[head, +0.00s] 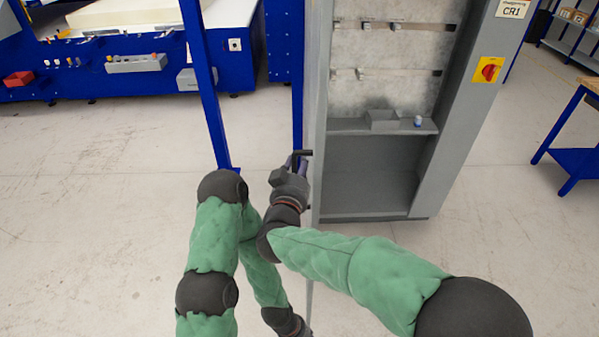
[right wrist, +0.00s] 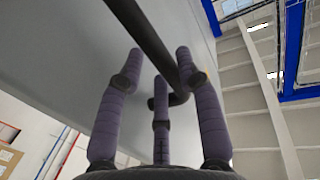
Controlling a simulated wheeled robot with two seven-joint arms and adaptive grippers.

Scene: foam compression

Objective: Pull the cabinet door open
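The grey cabinet (head: 375,165) stands right of centre in the head view, its inside exposed. Its door (head: 317,110) shows nearly edge-on along the left side, swung out towards me. A black bar handle (head: 303,154) sticks out from the door's left face. My right gripper (head: 297,161) is at this handle. In the right wrist view, the handle (right wrist: 150,40) runs between the spread fingers of the gripper (right wrist: 160,65), close to the right finger. The fingers look open, and contact is unclear. My left arm bends down to the bottom edge; its gripper is not visible.
A blue post (head: 205,90) stands left of the door. A blue machine (head: 120,70) fills the back left. A blue-legged table (head: 570,155) is at the right edge. The floor (head: 100,220) at left is clear.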

